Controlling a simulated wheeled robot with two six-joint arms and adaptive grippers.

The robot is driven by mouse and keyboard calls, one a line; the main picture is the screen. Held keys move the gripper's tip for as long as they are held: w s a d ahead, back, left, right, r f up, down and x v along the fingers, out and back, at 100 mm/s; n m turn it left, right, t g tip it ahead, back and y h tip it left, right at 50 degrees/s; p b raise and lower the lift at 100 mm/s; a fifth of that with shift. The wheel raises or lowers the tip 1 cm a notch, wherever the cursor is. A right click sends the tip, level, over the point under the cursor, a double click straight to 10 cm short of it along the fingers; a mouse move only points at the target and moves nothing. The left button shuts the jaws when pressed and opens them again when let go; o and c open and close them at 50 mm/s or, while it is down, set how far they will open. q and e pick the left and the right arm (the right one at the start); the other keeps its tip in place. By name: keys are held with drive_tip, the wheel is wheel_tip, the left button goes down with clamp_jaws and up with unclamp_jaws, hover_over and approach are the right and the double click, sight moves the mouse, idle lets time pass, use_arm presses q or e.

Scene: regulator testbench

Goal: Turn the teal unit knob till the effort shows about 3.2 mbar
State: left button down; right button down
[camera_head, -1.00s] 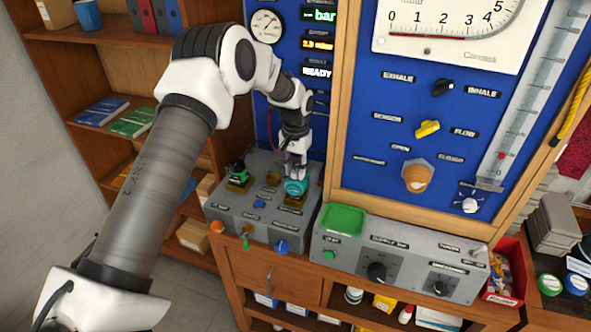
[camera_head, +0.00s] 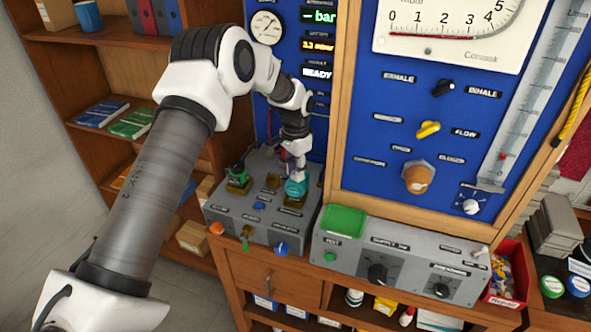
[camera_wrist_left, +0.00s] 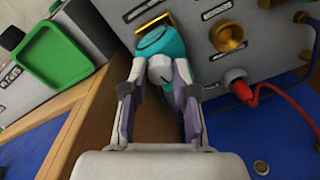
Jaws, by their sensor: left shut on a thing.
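The teal unit knob (camera_head: 296,189) stands on the sloped grey bench box (camera_head: 262,226), at its right side. My left gripper (camera_head: 295,172) comes down on it from above. In the left wrist view the two fingers (camera_wrist_left: 158,82) are shut on the teal knob (camera_wrist_left: 162,40), one on each side. The small effort display (camera_head: 318,46) on the blue panel shows an orange value; it is blurred but looks like about 3.2 mbar. A green "bar" display (camera_head: 320,17) sits above it, and READY (camera_head: 317,73) shows below. My right gripper is out of view.
A green unit (camera_head: 238,172) stands left of the teal one on the same box. A red plug (camera_wrist_left: 240,90) with its cable is close to the left gripper. A grey box with a green tray (camera_head: 344,220) stands to the right.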

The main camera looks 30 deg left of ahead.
use_arm(q)
drive_tip(key=c, duration=0.9)
unclamp_jaws()
drive_tip(key=shift+r, duration=0.1)
wheel_tip(320, 180, up, 12)
drive_tip(key=shift+w+f, duration=0.1)
drive_tip(key=shift+f, duration=0.05)
